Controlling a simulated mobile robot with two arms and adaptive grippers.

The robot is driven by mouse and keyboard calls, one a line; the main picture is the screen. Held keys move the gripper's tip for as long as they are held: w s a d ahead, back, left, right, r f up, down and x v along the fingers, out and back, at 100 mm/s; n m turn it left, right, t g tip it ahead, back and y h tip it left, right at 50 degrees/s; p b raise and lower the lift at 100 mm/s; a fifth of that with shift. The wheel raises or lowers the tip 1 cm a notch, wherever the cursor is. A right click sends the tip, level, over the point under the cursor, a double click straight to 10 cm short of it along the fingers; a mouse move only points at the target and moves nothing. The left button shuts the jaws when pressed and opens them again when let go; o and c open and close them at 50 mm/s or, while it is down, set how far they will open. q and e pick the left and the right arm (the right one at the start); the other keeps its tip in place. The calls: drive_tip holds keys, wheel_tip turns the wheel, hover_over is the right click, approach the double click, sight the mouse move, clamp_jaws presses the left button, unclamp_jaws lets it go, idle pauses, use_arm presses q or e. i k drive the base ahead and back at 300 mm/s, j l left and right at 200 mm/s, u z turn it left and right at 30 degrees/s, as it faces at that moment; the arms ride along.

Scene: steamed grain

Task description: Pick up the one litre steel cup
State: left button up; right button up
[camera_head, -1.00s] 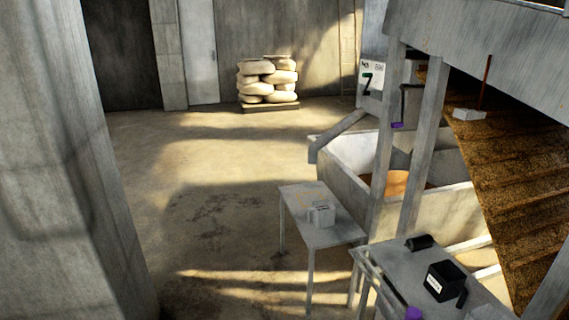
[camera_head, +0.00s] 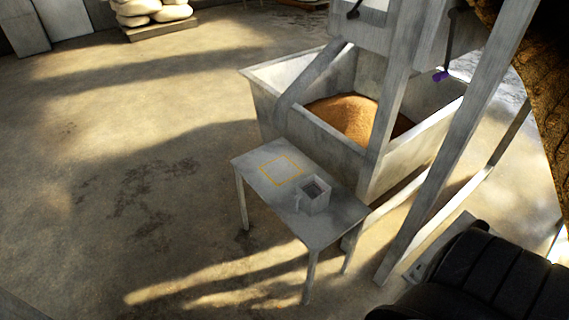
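A grey steel cup (camera_head: 313,196) stands upright on a small grey table (camera_head: 328,231), toward its right side. It looks square and open at the top, with a handle on its left side. A yellow square outline (camera_head: 282,170) is marked on the tabletop to the left of and behind the cup, and it is empty. Neither of my grippers is in view.
Behind the table a large grey bin (camera_head: 325,138) holds a heap of brown grain (camera_head: 345,115). Slanted grey posts (camera_head: 450,145) stand to the right. A large black shape fills the lower right corner. The floor (camera_head: 120,170) left of the table is clear. Sacks (camera_head: 150,10) lie on a pallet at the back.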

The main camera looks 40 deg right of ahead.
sight(312, 194)
drive_tip(key=i+j+z, duration=0.1)
drive_tip(key=i+z, duration=0.3)
drive_tip(key=i+j+z, duration=0.2)
drive_tip(key=i+z, duration=0.2)
drive_tip(key=i+j+z, duration=0.4)
drive_tip(key=l, duration=0.1)
